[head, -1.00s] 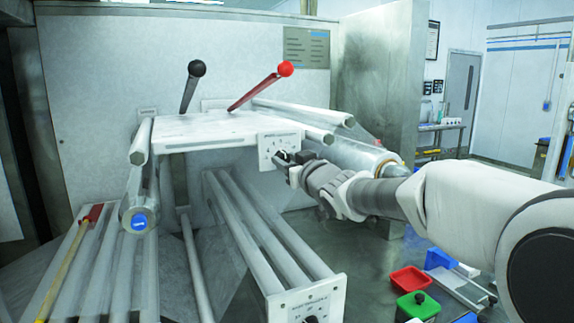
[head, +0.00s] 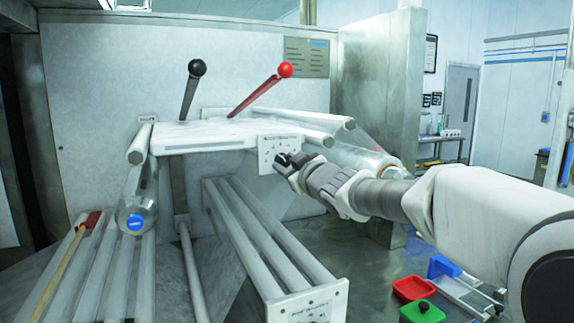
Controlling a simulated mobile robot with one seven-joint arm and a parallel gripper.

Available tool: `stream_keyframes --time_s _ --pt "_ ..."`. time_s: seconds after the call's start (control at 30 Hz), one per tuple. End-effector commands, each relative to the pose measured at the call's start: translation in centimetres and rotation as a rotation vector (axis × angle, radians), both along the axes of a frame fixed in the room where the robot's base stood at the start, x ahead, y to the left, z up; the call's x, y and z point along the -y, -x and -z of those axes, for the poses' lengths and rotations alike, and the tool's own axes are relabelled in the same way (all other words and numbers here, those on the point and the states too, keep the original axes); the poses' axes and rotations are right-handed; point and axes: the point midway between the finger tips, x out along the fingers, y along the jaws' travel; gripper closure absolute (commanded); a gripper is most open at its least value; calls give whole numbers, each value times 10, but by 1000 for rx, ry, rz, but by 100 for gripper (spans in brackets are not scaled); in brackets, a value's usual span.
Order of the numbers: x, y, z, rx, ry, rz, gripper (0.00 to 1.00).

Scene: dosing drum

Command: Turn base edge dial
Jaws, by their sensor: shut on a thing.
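A white dial plate (head: 268,152) with small dark markings hangs at the front right corner of the upper white panel. My gripper (head: 284,160) is at this plate, shut on the upper dial's knob, which the fingers mostly hide. A second white plate (head: 300,303) with markings stands at the front end of the lower rails, at the base. It is cut off by the bottom edge of the head view, and its dial is barely visible there. My gripper is well above this lower plate.
A black-knobbed lever (head: 190,88) and a red-knobbed lever (head: 262,90) rise behind the upper panel (head: 205,133). Rollers and rails (head: 265,235) fill the left and middle. A red bin (head: 412,288) and a green bin (head: 420,309) stand on the floor at lower right.

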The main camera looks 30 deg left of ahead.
Motion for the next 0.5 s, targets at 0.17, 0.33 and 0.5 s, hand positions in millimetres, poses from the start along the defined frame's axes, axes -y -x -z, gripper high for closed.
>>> stream_keyframes --time_s 0.17,0.33,0.5 --pt "0 0 0 -2 1 1 100" --pt "0 0 0 -1 0 1 36" --pt "0 0 0 -1 0 1 30"
